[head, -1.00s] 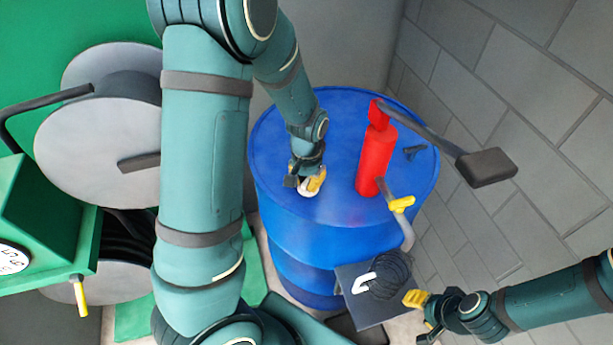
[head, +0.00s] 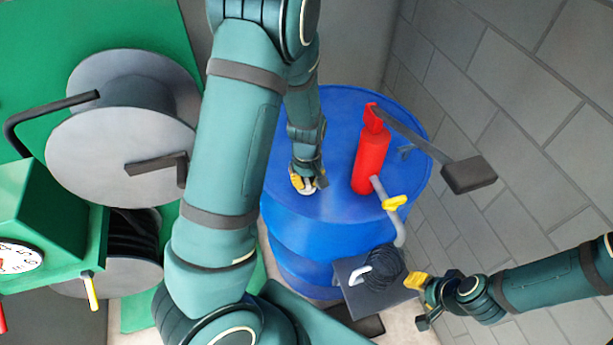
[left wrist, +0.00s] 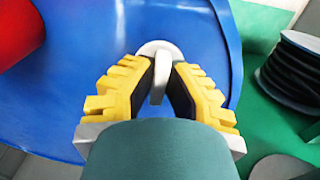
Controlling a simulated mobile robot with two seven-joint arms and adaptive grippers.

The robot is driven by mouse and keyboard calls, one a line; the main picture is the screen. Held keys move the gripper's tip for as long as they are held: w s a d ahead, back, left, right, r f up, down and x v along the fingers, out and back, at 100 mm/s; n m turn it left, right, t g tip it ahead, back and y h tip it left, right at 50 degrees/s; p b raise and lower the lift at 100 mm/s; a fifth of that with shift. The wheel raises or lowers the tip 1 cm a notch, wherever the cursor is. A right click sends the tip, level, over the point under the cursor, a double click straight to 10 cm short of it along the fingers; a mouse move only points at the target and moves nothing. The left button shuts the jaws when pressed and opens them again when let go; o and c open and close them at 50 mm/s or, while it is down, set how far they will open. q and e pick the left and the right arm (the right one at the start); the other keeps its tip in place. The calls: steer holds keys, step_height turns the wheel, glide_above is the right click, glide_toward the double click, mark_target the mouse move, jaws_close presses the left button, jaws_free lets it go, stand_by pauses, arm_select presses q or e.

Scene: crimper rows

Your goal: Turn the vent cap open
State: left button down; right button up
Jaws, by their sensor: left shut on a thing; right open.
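The vent cap (left wrist: 160,48) is a small pale round cap with a raised grip bar, on the top of a blue drum (head: 330,205). My left gripper (head: 306,186) reaches down to it near the drum's front left rim. In the left wrist view the yellow-padded fingers of my left gripper (left wrist: 160,85) are shut on the cap's bar, one on each side. In the head view the fingers hide much of the cap. My right gripper (head: 424,298) is open and empty at the lower right, away from the drum.
A red hand pump (head: 370,160) with a grey lever (head: 468,175) and a yellow-handled spout (head: 393,203) stands on the drum, right of the cap. A dark stand (head: 352,288) with a black coil is in front. Reels (head: 120,155) stand left; a block wall is right.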

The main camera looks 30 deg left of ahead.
mark_target(307, 180)
arm_select(q)
steer(key=shift+n, duration=0.4)
steer(key=c, duration=1)
jaws_free()
step_height(307, 180, up, 12)
